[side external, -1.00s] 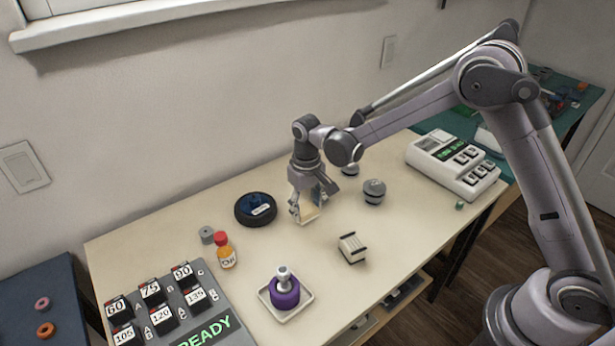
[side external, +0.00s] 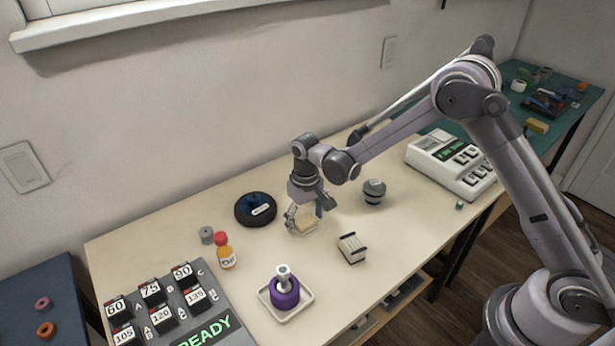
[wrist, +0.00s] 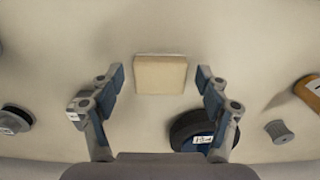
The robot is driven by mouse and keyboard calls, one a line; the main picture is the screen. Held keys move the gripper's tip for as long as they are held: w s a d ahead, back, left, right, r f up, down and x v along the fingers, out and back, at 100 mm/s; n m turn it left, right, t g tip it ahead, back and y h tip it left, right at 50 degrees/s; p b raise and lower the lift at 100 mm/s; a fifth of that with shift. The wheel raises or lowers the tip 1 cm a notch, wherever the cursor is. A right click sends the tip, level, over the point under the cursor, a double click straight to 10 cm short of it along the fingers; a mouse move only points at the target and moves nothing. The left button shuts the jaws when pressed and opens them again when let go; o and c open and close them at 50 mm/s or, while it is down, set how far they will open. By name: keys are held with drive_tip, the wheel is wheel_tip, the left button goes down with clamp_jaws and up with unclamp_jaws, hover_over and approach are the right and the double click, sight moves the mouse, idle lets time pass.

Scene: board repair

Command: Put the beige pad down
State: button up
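The beige pad (side external: 307,225) is a small square block lying on the table under my gripper. It also shows in the wrist view (wrist: 160,75) at the upper middle, between the two fingertips. My gripper (side external: 305,213) is low over the table, pointing down around the pad. In the wrist view my gripper (wrist: 160,80) is open, with a narrow gap between each blue-lined finger and the pad's sides. Nothing is held.
A round black-and-blue device (side external: 256,209) is left of my gripper. A grey knob-topped weight (side external: 374,192) stands to its right, and a white block with dark edges (side external: 352,248) is in front. An orange bottle (side external: 226,252) and a tray (side external: 300,312) with a purple item stand nearer.

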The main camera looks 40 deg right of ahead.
sight(306, 221)
wheel_tip(306, 221, up, 13)
drive_tip(key=s+d+r+t, duration=0.3)
drive_tip(key=s+d+r, duration=0.2)
drive_tip(key=s+r, duration=0.4)
drive_tip(key=s+d+t, duration=0.4)
drive_tip(key=s, duration=0.8)
drive_tip(key=shift+s, duration=0.2)
